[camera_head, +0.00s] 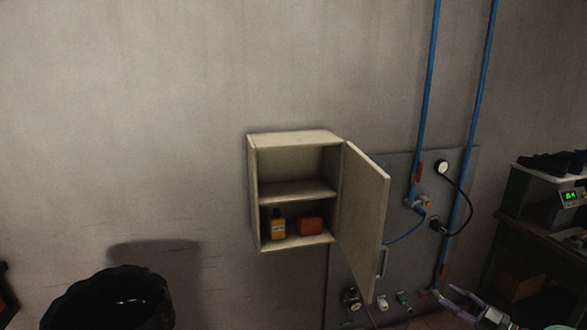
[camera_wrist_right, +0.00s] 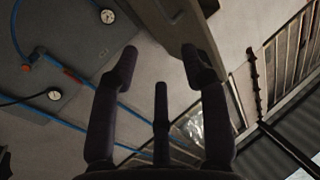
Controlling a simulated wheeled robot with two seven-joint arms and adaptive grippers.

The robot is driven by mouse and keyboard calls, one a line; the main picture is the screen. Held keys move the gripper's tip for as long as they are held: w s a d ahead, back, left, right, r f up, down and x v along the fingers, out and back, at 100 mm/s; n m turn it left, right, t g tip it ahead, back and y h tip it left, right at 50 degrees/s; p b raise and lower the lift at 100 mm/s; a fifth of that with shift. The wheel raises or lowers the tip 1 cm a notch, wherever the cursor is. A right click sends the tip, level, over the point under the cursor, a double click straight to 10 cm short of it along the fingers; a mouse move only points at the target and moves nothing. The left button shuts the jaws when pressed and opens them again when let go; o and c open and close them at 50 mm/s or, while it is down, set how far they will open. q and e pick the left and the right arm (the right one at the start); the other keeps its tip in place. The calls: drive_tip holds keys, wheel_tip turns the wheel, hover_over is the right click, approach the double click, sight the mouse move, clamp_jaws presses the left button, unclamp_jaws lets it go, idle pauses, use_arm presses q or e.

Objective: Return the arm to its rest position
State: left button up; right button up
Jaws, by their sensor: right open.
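My right gripper (camera_head: 446,293) shows low at the right in the head view, in front of the wall and below and right of the cabinet door. In the right wrist view its dark fingers (camera_wrist_right: 161,64) are spread apart with nothing between the tips. The open cabinet door (camera_head: 362,220) swings out from the right side of the wall cabinet (camera_head: 292,139). The gripper appears clear of the door in the head view. My left gripper is not in view.
The cabinet holds a yellow-orange bottle (camera_head: 278,227) and a red box (camera_head: 311,224). Blue pipes (camera_head: 425,100) and a gauge (camera_head: 441,167) are on the grey wall panel. A black bin (camera_head: 110,297) stands lower left. A dark bench (camera_head: 530,228) with a green display stands right.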

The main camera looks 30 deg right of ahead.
drive_tip(key=w+a+f+m+g+h, duration=0.15)
drive_tip(key=w+a+f+m, duration=0.25)
drive_tip(key=w+a+f, duration=0.55)
drive_tip(key=w+a+f+m+g+h, duration=0.1)
drive_tip(key=w+a+f+m+h, duration=0.2)
drive_tip(key=w+a+f, duration=0.55)
drive_tip(key=a+f+m+g+y, duration=0.15)
drive_tip(key=a+f+g, duration=0.35)
drive_tip(key=a+f, duration=0.95)
drive_tip(key=s+a+f+n+g+y, duration=0.1)
drive_tip(key=s+a+f+g, duration=0.1)
drive_tip(key=s+a, duration=0.5)
drive_tip(key=s+a+f+n+g+y, duration=0.1)
drive_tip(key=s+a+g, duration=0.4)
drive_tip(key=a, duration=0.5)
drive_tip(key=s+a+f+n+g+y, duration=0.1)
drive_tip(key=s+a+f+n+g, duration=0.1)
drive_tip(key=s+a, duration=0.7)
wheel_tip(320, 180, down, 2)
drive_tip(key=shift+s+a+f+g+b, duration=0.1)
drive_tip(key=shift+s+a+g+b, duration=0.05)
drive_tip(key=shift+s+g+b, duration=0.4)
drive_tip(key=shift+c, duration=0.7)
